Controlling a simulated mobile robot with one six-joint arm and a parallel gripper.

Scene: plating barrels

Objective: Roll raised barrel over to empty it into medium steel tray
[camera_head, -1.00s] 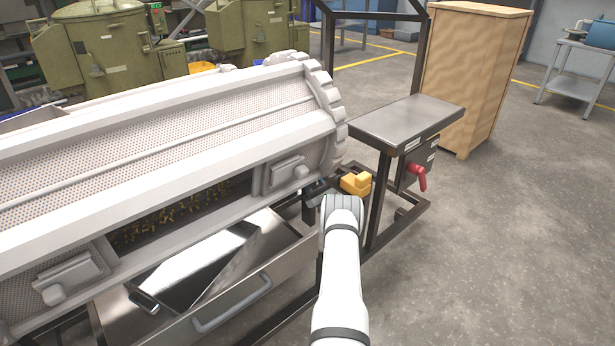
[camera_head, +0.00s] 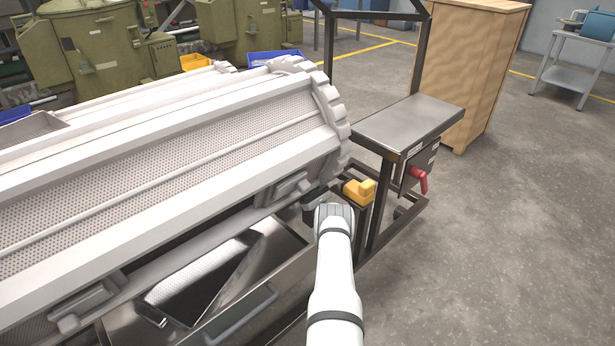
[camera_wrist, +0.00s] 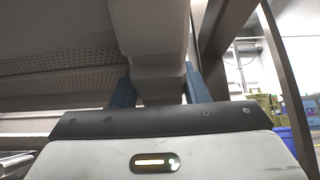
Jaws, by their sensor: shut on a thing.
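The raised barrel (camera_head: 190,165) is pale grey with perforated panels and a toothed right end. It spans the left half of the head view above the steel tray (camera_head: 275,272). Its open side faces down towards the tray and its inside is hidden. My gripper (camera_head: 320,205) is at the barrel's lower right; its fingertips are hidden there. In the wrist view, two blue fingers of my gripper (camera_wrist: 158,90) are shut around a pale grey block (camera_wrist: 150,45) at the barrel's underside. I see no parts in the visible area of the tray.
A steel side table (camera_head: 408,122) on a dark frame stands right of the barrel, with a red handle (camera_head: 419,178) below it. A yellow block (camera_head: 359,191) sits close to my gripper. A wooden cabinet (camera_head: 470,70) stands behind.

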